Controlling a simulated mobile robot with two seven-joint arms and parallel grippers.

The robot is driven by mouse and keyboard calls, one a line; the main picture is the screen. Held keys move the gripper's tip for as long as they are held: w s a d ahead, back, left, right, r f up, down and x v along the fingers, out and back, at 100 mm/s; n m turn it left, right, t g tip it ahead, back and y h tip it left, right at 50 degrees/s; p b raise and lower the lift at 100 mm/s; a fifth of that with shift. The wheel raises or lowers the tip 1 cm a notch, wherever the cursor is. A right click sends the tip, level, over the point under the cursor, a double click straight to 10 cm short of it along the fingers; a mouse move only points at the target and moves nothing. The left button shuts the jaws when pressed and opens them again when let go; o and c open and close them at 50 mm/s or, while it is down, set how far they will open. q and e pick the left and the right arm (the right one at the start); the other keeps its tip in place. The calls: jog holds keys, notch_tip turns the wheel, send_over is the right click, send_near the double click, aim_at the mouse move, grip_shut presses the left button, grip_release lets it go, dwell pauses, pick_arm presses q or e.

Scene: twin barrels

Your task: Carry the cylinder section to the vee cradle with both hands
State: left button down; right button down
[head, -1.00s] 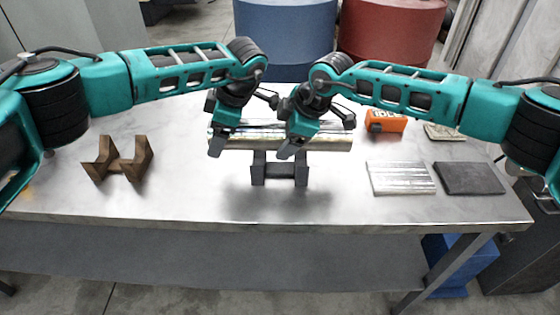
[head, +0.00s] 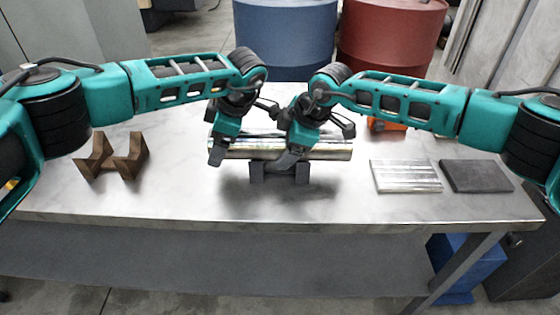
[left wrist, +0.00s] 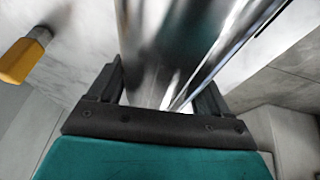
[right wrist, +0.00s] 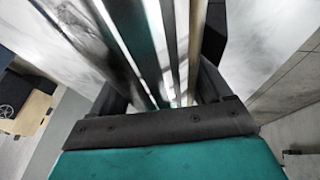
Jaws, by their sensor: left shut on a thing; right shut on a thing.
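The cylinder section (head: 333,149) is a long shiny metal piece lying level, left to right, in the head view. My left gripper (head: 217,154) is shut on it near its left end. My right gripper (head: 288,160) is shut on it right of its middle. It fills the space between the fingers in the left wrist view (left wrist: 180,45) and shows in the right wrist view (right wrist: 130,35). A dark grey vee cradle (head: 279,179) stands directly below it, its top partly hidden by the cylinder and right gripper. I cannot tell whether they touch.
A brown cradle-shaped block (head: 113,160) stands at the table's left. A ribbed silver plate (head: 405,176) and a dark plate (head: 478,176) lie at the right. An orange object (head: 380,125) is partly behind my right arm. Blue (head: 285,40) and red (head: 388,40) barrels stand behind the table.

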pick_arm(q)
jog(key=shift+f, duration=0.2)
pick_arm(e)
jog(key=shift+w+a+r, duration=0.15)
pick_arm(q)
jog(key=shift+c, duration=1.8)
grip_release()
jog(key=shift+f, duration=0.2)
pick_arm(e)
jog(key=shift+c, duration=1.7)
grip_release()
jog(key=shift+f, duration=0.25)
pick_arm(q)
jog(key=o, duration=0.3)
jog(key=shift+s+r, duration=0.15)
jog(key=shift+s, duration=0.05)
pick_arm(e)
jog(key=o, duration=0.3)
jog(key=shift+s, duration=0.25)
pick_arm(q)
jog(key=shift+o, duration=0.3)
jog(key=shift+w, duration=0.1)
pick_arm(e)
jog(key=shift+o, duration=0.2)
